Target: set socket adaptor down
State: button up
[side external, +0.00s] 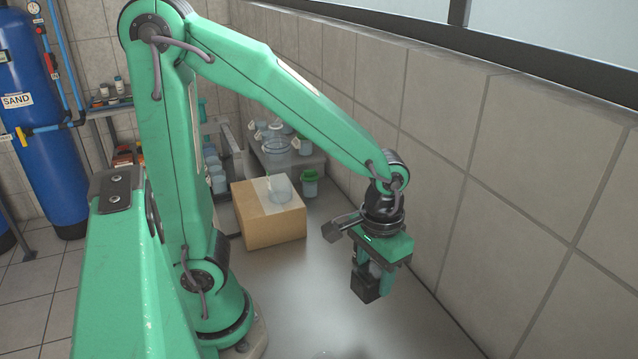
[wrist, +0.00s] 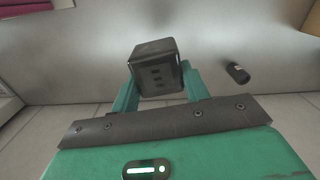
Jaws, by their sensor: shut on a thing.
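The socket adaptor is a black block with small slots in its face, seen in the wrist view (wrist: 157,66) between the two green fingers. My gripper (wrist: 160,84) is shut on it. In the side external view my gripper (side external: 373,270) points down over the grey bench, right of the cardboard box, near the tiled wall. The dark socket adaptor (side external: 364,288) shows at its lower end. It appears to be held above the bench top; the exact gap cannot be told.
A small dark cylindrical piece (wrist: 237,73) lies on the bench (wrist: 90,65) right of the adaptor. A cardboard box (side external: 268,222) with a clear vessel on top stands left of my gripper. A shelf with several containers and a green-rimmed cup (side external: 310,184) stand behind. Tiled wall (side external: 510,190) bounds the right.

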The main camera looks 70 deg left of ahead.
jog(key=w+a+n, duration=0.4)
jog(key=a+n, duration=1.2)
jog(key=a, duration=0.1)
jog(key=shift+a, duration=0.1)
jog(key=a+f, duration=0.2)
jog(key=a, duration=0.1)
jog(key=a+f, duration=0.2)
jog(key=a, duration=0.2)
jog(key=a+f, duration=0.2)
jog(key=a, duration=0.2)
jog(key=shift+s+a+f, duration=0.2)
jog(key=shift+s+f, duration=0.15)
jog(key=shift+f, duration=0.05)
jog(key=shift+f, duration=2)
jog(key=shift+f, duration=0.15)
